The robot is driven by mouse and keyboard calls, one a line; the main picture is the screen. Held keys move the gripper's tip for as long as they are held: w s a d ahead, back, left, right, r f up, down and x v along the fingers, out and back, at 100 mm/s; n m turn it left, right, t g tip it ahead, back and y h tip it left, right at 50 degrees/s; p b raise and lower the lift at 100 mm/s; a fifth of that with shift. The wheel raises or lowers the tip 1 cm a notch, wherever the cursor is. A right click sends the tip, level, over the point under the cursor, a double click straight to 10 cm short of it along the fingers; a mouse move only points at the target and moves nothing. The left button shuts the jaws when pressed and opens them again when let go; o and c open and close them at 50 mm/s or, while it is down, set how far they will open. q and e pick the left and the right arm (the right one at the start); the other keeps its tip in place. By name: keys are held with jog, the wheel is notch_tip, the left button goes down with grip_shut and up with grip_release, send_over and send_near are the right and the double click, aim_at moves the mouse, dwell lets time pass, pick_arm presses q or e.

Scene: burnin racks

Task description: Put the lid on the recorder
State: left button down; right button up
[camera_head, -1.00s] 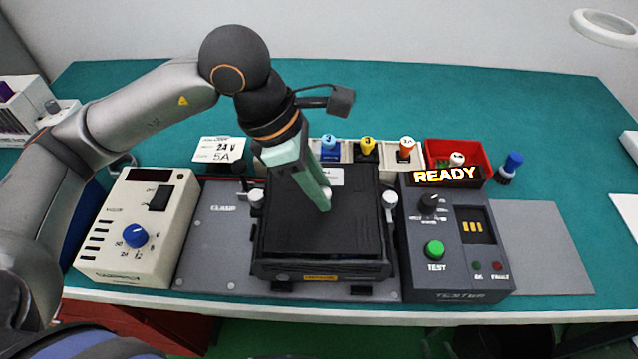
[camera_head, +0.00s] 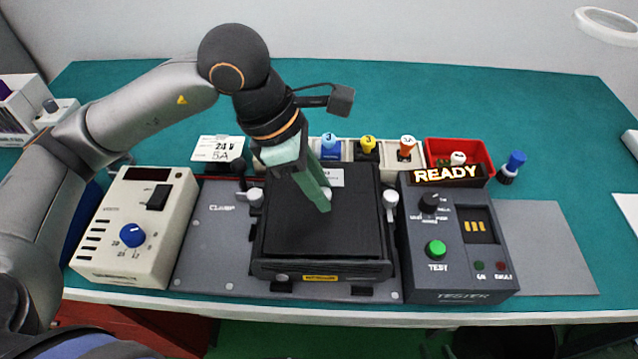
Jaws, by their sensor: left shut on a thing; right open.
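The recorder (camera_head: 322,270) is a black box with a yellow label on its front, sitting on the grey clamp plate (camera_head: 208,255). Its black lid (camera_head: 300,235) lies over its top and looks flat; I cannot tell if it is fully seated. My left gripper (camera_head: 325,200) comes down from above and is shut on the small light knob of the lid, which its fingers mostly hide. White clamp knobs stand at the left (camera_head: 255,196) and right (camera_head: 390,198) sides of the recorder. My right gripper is not in view.
A white power supply (camera_head: 140,225) stands left of the plate. A dark tester (camera_head: 455,240) showing READY stands right. Behind are white bins with coloured plugs (camera_head: 367,146), a red bin (camera_head: 470,152) and a 24 V sign (camera_head: 218,150). The back of the green bench is clear.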

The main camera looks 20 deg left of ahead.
pick_arm(q)
jog(key=shift+f+b, duration=0.2)
jog(key=shift+b, duration=0.3)
dwell(0.6)
dwell(0.3)
jog(key=c, duration=0.6)
grip_release()
jog(key=shift+o, duration=0.2)
jog(key=shift+r, duration=0.1)
jog(key=shift+r+p, duration=1.55)
jog(key=shift+r, duration=0.85)
jog(key=shift+r+p, duration=1.15)
jog(key=shift+r, duration=0.85)
